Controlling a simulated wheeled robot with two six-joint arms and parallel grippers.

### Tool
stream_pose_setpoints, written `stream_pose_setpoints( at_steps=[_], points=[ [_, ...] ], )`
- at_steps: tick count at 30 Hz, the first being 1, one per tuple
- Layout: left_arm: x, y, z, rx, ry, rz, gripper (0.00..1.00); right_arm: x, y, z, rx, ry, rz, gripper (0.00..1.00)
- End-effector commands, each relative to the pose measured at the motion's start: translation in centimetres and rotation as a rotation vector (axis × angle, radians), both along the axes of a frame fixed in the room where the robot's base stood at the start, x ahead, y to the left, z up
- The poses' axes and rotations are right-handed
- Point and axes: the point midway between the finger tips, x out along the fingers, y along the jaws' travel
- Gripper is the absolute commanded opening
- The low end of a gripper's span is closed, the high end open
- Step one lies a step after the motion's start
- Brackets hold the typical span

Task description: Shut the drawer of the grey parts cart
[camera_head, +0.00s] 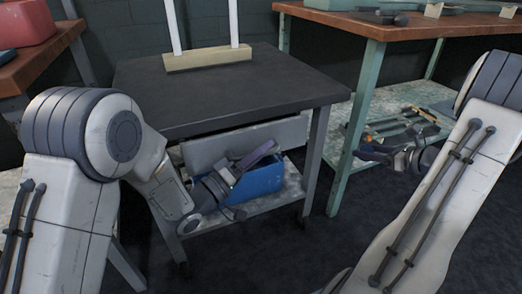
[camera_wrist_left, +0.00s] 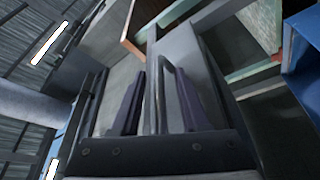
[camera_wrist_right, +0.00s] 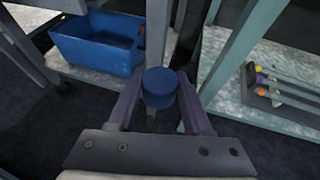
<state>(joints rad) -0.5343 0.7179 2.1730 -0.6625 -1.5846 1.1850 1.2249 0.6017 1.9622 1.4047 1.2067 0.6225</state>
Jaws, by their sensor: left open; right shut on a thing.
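The parts cart has a dark top (camera_head: 235,85), and its light grey drawer front (camera_head: 215,147) shows just below the top's front edge. How far out the drawer stands is hard to tell. My left gripper (camera_head: 258,160) is at the drawer front. In the left wrist view its fingers (camera_wrist_left: 158,105) are open, with a thin grey bar (camera_wrist_left: 161,95), looking like the drawer's handle, between them; contact is unclear. My right gripper (camera_head: 372,152) is right of the cart. In the right wrist view its fingers (camera_wrist_right: 160,100) are shut on a blue cylinder (camera_wrist_right: 160,88).
A blue bin (camera_head: 255,183) sits on the cart's lower shelf. A wooden-based stand (camera_head: 208,58) with two white uprights is on the cart top. A green-legged workbench (camera_head: 365,90) is at right, with tools on its low shelf. Dark floor (camera_head: 320,235) lies clear in front.

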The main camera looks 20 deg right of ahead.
Motion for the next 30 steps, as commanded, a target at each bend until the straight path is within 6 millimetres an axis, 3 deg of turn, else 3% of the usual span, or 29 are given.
stream_pose_setpoints(
  at_steps=[6,7,10,11,30],
  points=[
    [0.03,0.00,-0.02,0.001,0.000,0.001,0.45,0.03,0.05,0.00,-0.001,0.000,0.001,0.00],
    [0.02,0.00,-0.01,0.000,0.000,0.001,0.41,0.04,0.05,0.01,-0.001,0.000,0.001,0.00],
    [0.03,0.02,0.00,0.000,0.000,0.001,0.03,0.05,0.06,0.00,-0.001,0.000,0.001,0.00],
    [0.03,0.02,0.00,0.000,0.000,0.001,0.00,0.04,0.05,0.01,-0.001,0.000,0.001,0.00],
    [0.04,0.10,-0.02,0.001,0.001,0.002,0.00,0.06,0.07,0.00,-0.001,0.000,0.001,0.00]
  ],
)
